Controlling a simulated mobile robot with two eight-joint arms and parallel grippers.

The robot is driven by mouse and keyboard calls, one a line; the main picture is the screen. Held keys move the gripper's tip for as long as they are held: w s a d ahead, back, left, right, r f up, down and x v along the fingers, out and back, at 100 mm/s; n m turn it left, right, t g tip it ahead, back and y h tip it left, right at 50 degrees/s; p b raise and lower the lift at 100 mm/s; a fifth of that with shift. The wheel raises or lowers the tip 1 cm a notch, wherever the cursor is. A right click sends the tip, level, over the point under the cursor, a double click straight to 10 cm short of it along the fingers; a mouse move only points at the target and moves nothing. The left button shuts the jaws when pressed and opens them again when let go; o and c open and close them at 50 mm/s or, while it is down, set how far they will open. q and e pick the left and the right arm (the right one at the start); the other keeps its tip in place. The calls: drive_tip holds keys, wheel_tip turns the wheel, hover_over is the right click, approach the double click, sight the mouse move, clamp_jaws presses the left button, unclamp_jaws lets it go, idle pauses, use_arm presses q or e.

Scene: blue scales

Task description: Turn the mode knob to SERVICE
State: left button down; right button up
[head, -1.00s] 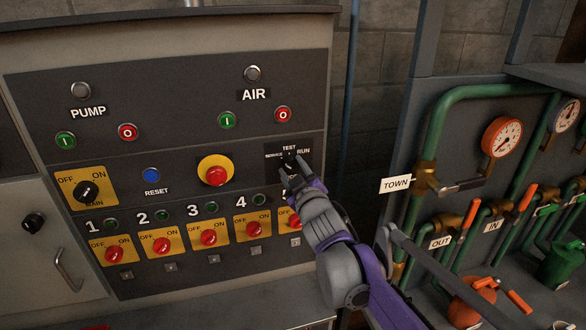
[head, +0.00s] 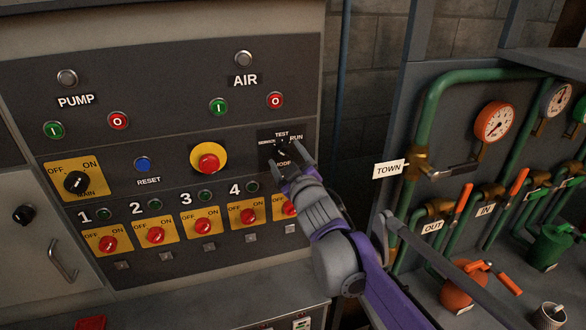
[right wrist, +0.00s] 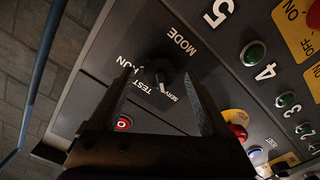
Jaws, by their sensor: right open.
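The black mode knob (right wrist: 160,72) sits on a dark panel plate with the labels TEST, RUN, SERVICE and MODE around it. The right gripper is open, with one finger on each side of the knob and a visible gap to each side in the right wrist view. My left gripper is not in view.
A red emergency button (head: 208,163) on a yellow ring sits left of the knob. Red OFF/ON switches, one of them (head: 249,216), line the panel below, partly behind my right arm. Green pipework (head: 431,115) with gauges and valves stands to the right.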

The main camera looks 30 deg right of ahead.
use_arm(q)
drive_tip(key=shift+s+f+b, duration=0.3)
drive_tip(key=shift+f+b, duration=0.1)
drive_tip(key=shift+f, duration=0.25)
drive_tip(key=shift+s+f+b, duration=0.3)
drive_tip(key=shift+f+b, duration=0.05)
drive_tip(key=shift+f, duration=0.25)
use_arm(e)
drive_tip(key=v, duration=1)
drive_tip(key=shift+a, duration=0.1)
drive_tip(key=s+a+f+m+g+y, duration=0.1)
drive_tip(key=s+a+f+g, duration=0.3)
drive_tip(key=f, duration=0.6)
drive_tip(key=s+a+f+m+g+y, duration=0.1)
drive_tip(key=s+a+f+g, duration=0.3)
drive_tip(key=s+f, duration=0.3)
drive_tip(key=s+a+f+m+g+y, duration=0.2)
drive_tip(key=s+a+f+g, duration=0.1)
drive_tip(key=f, duration=1)
drive_tip(key=s+a, duration=0.1)
drive_tip(key=s, duration=0.1)
drive_tip(key=shift+s+g, duration=0.4)
drive_tip(key=shift+a, duration=0.15)
